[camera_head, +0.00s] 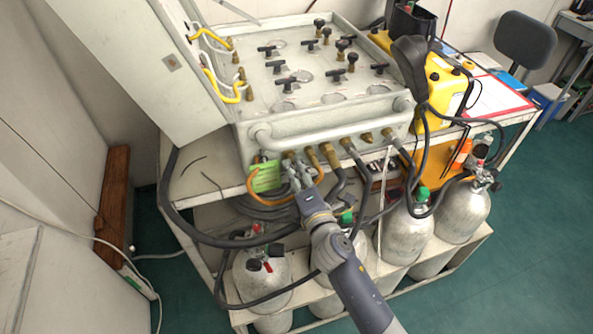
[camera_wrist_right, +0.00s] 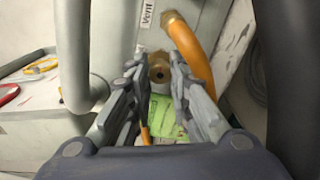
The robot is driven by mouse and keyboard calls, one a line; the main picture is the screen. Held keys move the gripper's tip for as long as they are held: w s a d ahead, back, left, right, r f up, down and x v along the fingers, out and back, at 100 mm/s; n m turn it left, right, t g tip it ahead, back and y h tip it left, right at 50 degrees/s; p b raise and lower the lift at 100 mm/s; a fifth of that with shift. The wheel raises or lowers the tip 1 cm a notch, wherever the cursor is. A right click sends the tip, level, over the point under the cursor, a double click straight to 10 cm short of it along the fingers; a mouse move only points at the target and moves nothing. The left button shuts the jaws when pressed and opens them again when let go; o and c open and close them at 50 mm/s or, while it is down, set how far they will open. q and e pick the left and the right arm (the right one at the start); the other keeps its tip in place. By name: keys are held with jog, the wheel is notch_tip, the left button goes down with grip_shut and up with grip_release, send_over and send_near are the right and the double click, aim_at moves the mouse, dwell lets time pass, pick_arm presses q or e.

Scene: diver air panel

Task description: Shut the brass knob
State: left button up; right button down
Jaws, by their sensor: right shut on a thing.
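The brass knob (camera_wrist_right: 158,70) is a round brass fitting with a dark centre, between the fingertips of my right gripper in the right wrist view. My right gripper (camera_wrist_right: 157,62) is shut on it, with a finger on each side. In the head view my right gripper (camera_head: 297,174) reaches up to the front face of the air panel (camera_head: 310,135), at the left end of its row of brass fittings, and largely hides the knob. My left gripper is not in view.
An orange hose (camera_wrist_right: 195,50) and a green tag (camera_wrist_right: 168,118) are close to my right fingers. Dark hoses hang from the panel front. Silver cylinders (camera_head: 408,235) stand below, near my forearm. A grab rail (camera_head: 330,127) runs just above the fittings.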

jog(key=shift+m, duration=0.7)
jog(key=c, duration=1.4)
grip_release()
jog(key=shift+c, duration=0.2)
jog(key=v, duration=1.2)
